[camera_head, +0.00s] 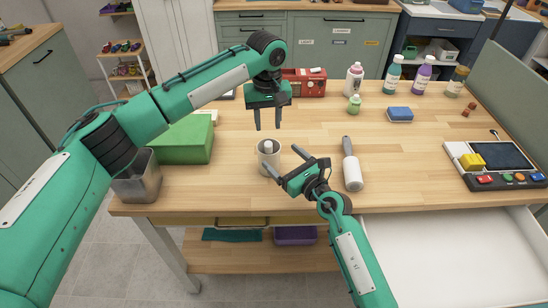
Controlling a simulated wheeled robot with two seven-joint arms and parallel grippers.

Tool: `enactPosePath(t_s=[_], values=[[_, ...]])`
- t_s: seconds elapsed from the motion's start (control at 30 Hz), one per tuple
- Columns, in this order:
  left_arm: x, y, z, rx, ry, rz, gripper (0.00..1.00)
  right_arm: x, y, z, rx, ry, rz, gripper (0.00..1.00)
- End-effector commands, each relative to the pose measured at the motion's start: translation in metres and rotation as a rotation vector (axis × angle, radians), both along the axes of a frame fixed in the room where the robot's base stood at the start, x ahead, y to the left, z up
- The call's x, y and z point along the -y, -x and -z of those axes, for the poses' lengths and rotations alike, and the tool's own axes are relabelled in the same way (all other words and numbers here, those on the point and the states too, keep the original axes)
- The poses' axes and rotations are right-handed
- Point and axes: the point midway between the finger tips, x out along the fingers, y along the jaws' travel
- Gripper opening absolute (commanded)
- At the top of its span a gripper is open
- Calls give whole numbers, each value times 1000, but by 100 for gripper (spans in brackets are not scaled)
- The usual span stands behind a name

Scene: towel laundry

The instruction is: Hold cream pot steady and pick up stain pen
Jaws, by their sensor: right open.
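The cream pot (263,163) stands upright on the wooden table. A pale, round-topped item (268,146) sticks up from its mouth and may be the stain pen; its lower part is hidden in the pot. My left gripper (268,128) points down above the pot, open and empty, apart from it. My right gripper (280,157) comes from the front right, open, with its fingers at the pot's right side. I cannot tell whether the fingers touch the pot.
A lint roller (352,172) lies right of my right gripper. A green box (186,142) and a metal bin (138,183) are on the left. Several bottles, a red case (309,82) and a blue sponge (400,114) are behind. A control panel (500,165) is on the right. An open white drawer (450,250) extends in front.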

Motion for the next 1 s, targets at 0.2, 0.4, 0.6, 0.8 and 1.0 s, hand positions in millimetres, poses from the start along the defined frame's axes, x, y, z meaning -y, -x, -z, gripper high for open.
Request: enactPosePath(t_s=[0.2,0.4,0.6,0.8,1.0], values=[[0,0,0,0,0,0,36,1,0,38,-4,7,1,84],[0,0,0,0,0,0,36,0,0,54,0,2,-1,84],[0,0,0,0,0,0,36,-15,-21,60,1,0,2,84],[0,0,0,0,0,0,36,-34,-46,61,1,1,2,84],[0,0,0,0,0,0,36,-43,-58,61,0,2,2,84]])
